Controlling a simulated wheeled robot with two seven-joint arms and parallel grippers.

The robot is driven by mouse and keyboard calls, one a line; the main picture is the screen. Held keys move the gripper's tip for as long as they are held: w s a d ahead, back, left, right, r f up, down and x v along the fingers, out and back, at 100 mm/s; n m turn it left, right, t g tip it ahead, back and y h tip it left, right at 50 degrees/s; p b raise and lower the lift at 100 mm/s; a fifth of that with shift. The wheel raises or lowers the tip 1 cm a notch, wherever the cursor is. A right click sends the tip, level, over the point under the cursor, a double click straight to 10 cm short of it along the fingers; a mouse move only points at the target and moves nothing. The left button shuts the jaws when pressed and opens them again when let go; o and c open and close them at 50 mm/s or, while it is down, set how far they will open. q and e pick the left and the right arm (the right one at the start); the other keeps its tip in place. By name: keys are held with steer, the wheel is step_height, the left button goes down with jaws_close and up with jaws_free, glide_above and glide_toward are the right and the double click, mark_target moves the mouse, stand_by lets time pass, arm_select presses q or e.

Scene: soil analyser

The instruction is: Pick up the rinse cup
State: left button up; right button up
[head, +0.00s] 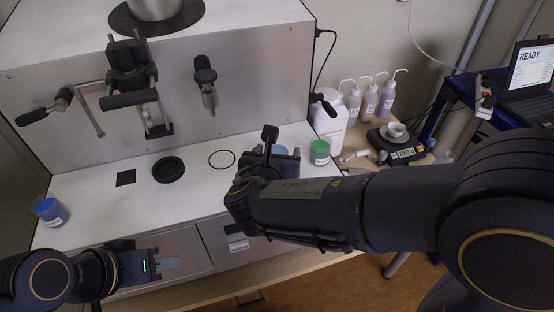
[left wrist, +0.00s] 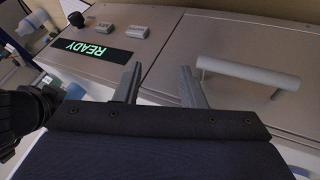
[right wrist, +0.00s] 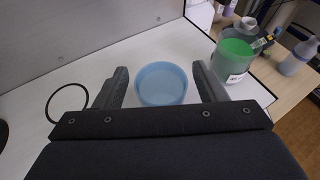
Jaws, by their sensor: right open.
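The light blue open cup, which I take for the rinse cup, stands upright and looks empty in the right wrist view (right wrist: 162,84). In the head view only part of the cup (head: 280,149) shows behind my right gripper (head: 268,150). My right gripper (right wrist: 160,72) is open, with one finger on each side of the cup; small gaps show between the fingers and its wall. My left gripper (head: 172,263) is open and empty at the front left, before the cabinet front. Its two fingers stand apart in the left wrist view (left wrist: 160,72).
A white jug (head: 330,120), several wash bottles and a scale (head: 397,148) stand at right.

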steer(key=shift+w+d+f, duration=0.1)
steer(key=shift+w+f, duration=0.1)
steer(key=shift+w, duration=0.2)
steer(key=c, duration=1.1)
steer(key=shift+r, duration=0.15)
